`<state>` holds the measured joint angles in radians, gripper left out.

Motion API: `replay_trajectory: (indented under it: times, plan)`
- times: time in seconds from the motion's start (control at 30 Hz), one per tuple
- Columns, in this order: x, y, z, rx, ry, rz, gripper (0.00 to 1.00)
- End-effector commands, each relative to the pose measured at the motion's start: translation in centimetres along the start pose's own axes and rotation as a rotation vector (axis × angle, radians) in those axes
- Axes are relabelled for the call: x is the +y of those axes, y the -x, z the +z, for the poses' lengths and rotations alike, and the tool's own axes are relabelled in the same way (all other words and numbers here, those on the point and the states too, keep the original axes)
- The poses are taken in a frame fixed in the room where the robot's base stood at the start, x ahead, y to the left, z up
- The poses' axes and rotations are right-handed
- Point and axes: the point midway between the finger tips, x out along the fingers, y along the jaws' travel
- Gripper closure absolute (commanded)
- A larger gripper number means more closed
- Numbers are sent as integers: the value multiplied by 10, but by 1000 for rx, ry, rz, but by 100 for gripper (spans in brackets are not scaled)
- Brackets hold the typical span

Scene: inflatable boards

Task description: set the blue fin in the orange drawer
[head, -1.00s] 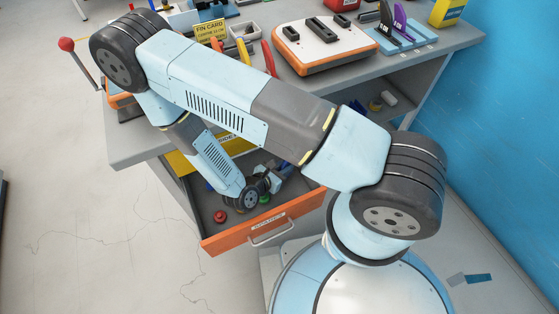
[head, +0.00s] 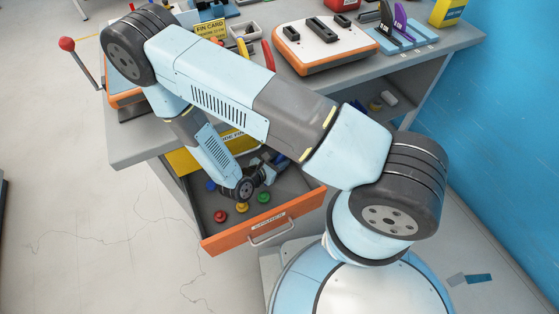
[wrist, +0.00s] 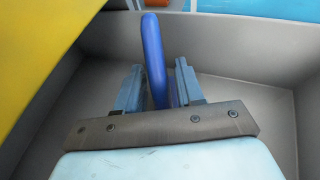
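The blue fin (wrist: 153,55) stands up between the two fingers of my gripper (wrist: 160,88) in the wrist view and reaches past their tips. The orange drawer (head: 227,240) is pulled out in the head view, with an orange front and a grey inside. My gripper (head: 266,170) is low at the drawer's back part. In the wrist view, grey drawer walls (wrist: 245,45) lie beyond and beside the fin. The fin's lower part is hidden by the fingers and gripper body.
Red (head: 220,216), yellow (head: 242,207) and green (head: 263,197) knobs lie near the drawer's front. The bench top (head: 135,152) overhangs behind. The drawer's right front floor looks clear.

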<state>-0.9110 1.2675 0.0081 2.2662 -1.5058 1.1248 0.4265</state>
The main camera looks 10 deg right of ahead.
Motion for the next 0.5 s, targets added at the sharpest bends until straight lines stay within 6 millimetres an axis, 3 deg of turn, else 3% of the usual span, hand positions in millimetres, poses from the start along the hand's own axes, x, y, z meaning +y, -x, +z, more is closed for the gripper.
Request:
replay_trajectory:
  times: [0.1, 0.37, 0.5]
  plan:
    - [0, 0, 0, 0, 0, 0, 53]
    - [0, 0, 1, 0, -1, -1, 53]
    - [0, 12, 1, 1, -1, 1, 53]
